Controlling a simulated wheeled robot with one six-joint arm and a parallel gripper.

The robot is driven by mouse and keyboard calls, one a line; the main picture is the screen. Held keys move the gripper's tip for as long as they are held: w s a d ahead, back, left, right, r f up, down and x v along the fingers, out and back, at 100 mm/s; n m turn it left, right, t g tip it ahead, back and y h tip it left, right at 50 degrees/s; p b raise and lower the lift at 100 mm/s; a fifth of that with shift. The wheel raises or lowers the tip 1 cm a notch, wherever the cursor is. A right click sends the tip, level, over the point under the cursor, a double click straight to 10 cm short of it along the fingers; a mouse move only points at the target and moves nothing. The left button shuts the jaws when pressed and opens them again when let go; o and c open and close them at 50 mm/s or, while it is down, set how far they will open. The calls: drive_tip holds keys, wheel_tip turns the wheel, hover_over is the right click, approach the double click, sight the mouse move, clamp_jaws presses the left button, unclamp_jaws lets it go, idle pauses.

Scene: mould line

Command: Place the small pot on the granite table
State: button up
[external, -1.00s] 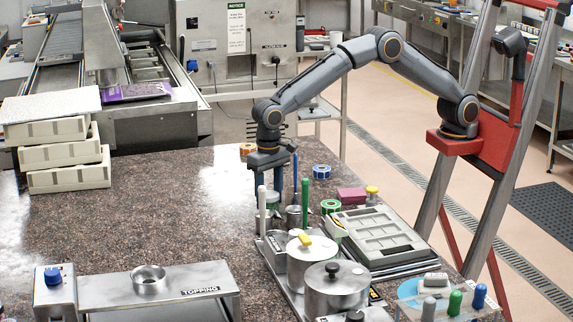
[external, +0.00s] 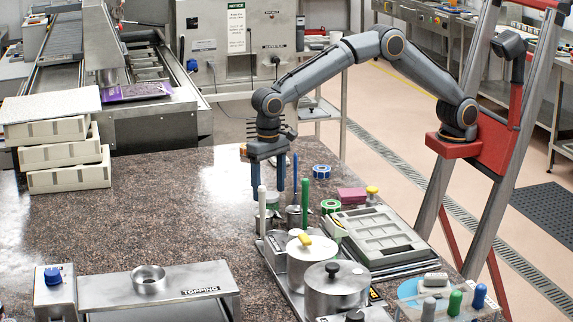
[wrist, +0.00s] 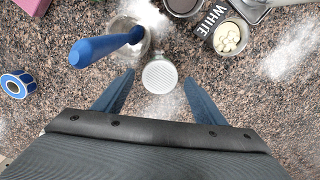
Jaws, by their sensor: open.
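My gripper (external: 268,196) is open, pointing down above the granite table (external: 140,215), behind the steel pots. In the wrist view, a small round canister with a pale dotted top (wrist: 160,77) lies between and below my open fingers; nothing is gripped. Just beyond it stands a small steel pot (wrist: 146,47) with a blue-handled tool in it. It also shows in the external view (external: 294,215), partly hidden by neighbours. A small cup with white pieces (wrist: 228,38) sits beside a WHITE label. I cannot tell which small vessel is the task's pot.
Two larger lidded pots (external: 336,290) and a grey tray (external: 380,238) crowd the front right. A blue tape roll (external: 321,171) and a pink block (external: 351,195) lie nearby. A steel TOPPING stand (external: 160,285) is at the front left. The table's middle left is clear.

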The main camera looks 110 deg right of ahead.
sight(269, 195)
wheel_tip(269, 195, up, 9)
drive_tip(key=b, duration=0.2)
drive_tip(key=shift+f, duration=0.2)
